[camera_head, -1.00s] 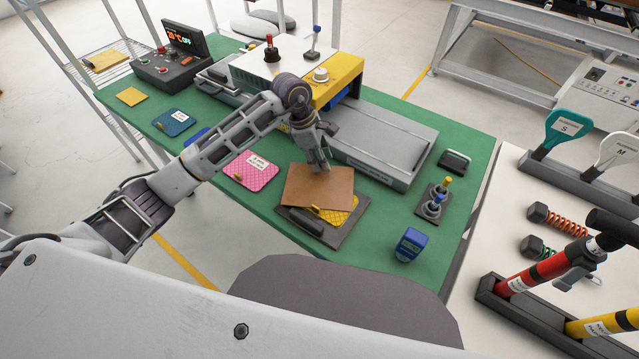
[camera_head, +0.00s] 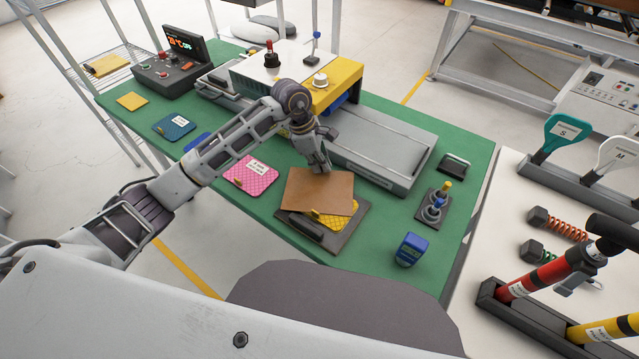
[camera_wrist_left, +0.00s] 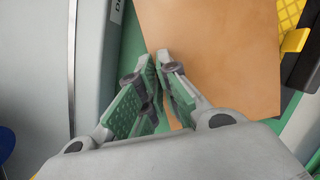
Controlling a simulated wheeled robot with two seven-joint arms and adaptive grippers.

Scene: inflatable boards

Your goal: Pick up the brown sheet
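The brown sheet (camera_head: 318,190) lies over a yellow textured pad (camera_head: 341,219) on a dark tray (camera_head: 342,238) on the green table. My left gripper (camera_head: 325,168) points down at the sheet's far edge. In the left wrist view, its green-padded fingertips (camera_wrist_left: 158,58) are close together, right at the edge of the brown sheet (camera_wrist_left: 215,50). Whether they pinch it is not clear. The sheet looks flat and covers part of the yellow pad. My right gripper is not in view.
A grey machine bed (camera_head: 385,145) lies just beyond the sheet. A pink pad (camera_head: 251,176) is to the left, and a blue block (camera_head: 410,249) and a small knobbed stand (camera_head: 434,207) are to the right. Bare green table (camera_head: 380,205) lies between tray and stand.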

